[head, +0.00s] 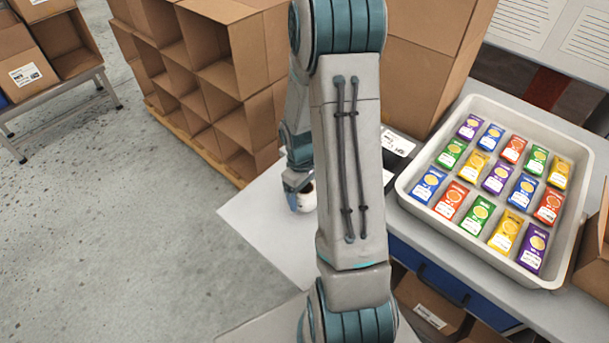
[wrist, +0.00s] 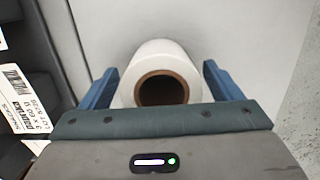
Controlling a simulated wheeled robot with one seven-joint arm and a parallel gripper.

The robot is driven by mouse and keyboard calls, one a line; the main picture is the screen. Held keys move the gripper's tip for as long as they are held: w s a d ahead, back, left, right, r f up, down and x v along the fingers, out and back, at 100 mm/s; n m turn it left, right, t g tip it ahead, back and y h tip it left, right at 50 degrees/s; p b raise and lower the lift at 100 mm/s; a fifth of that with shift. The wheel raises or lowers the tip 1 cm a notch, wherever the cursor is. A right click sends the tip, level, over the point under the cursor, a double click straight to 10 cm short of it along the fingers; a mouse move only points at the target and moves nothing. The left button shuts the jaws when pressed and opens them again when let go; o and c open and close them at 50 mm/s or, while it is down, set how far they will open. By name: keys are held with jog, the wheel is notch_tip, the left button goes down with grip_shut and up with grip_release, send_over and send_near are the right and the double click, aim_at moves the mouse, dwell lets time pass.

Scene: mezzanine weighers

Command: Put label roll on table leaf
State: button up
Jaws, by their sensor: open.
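The white label roll (wrist: 155,51) with a brown cardboard core stands on the pale table leaf (wrist: 245,30) in the wrist view. My gripper (wrist: 160,76) is open, with one blue finger on each side of the roll. Small gaps seem to show between the fingers and the roll. In the head view the roll (head: 308,198) is partly hidden behind my arm, beside my gripper (head: 297,192). The table leaf (head: 262,222) shows to the left of my arm, its surface otherwise bare.
A grey tray (head: 405,185) of colourful packets stands on the bench at right. A tall cardboard box (head: 430,70) stands behind it. Stacked open cartons (head: 235,85) stand on a pallet beyond the leaf. The floor (head: 110,220) at left is clear.

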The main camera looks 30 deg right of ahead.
notch_tip(320, 180, up, 10)
jog(key=w, duration=0.1)
jog(key=s+a+r+m+t, duration=0.4)
jog(key=s+a+r, duration=0.8)
jog(key=r, duration=0.3)
jog(key=shift+s+r+t+b, duration=0.15)
jog(key=shift+s+t+b, duration=0.4)
jog(key=shift+s, duration=0.25)
